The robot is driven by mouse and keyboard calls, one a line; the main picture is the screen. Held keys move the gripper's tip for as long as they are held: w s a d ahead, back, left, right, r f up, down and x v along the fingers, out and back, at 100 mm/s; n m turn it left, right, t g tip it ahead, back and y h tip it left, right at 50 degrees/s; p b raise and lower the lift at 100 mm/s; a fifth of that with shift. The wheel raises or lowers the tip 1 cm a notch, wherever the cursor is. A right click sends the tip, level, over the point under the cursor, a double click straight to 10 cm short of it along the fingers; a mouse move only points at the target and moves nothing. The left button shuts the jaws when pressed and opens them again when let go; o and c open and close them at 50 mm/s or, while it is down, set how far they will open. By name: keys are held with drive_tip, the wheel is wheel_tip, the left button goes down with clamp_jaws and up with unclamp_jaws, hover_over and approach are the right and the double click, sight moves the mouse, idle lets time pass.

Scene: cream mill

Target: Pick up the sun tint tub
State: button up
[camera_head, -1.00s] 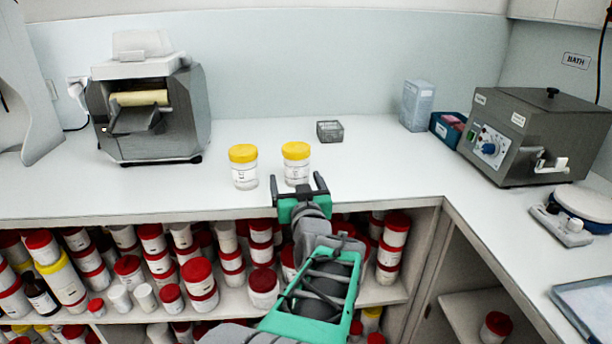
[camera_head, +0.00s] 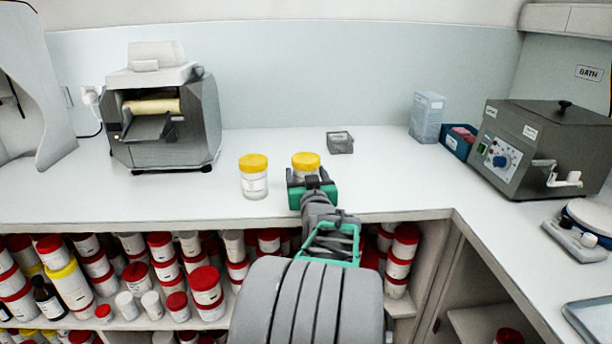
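Two white tubs with yellow lids stand upright on the white counter. The left tub (camera_head: 254,178) is in full view, with a label too small to read. The right tub (camera_head: 306,161) is partly hidden behind my gripper (camera_head: 311,180), which is directly in front of it or around its lower part. I cannot tell which of the two is the sun tint tub. The fingers are mostly hidden, so I cannot tell whether they touch the right tub.
A grey roller machine (camera_head: 165,115) stands at the left. A small grey box (camera_head: 340,142) sits behind the right tub. A blue-white carton (camera_head: 427,116), a blue bin (camera_head: 458,140) and a grey bath unit (camera_head: 540,148) stand right. Red-lidded jars (camera_head: 206,285) fill the shelf below.

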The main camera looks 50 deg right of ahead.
drive_tip(key=c, duration=1.3)
drive_tip(key=shift+r, duration=0.1)
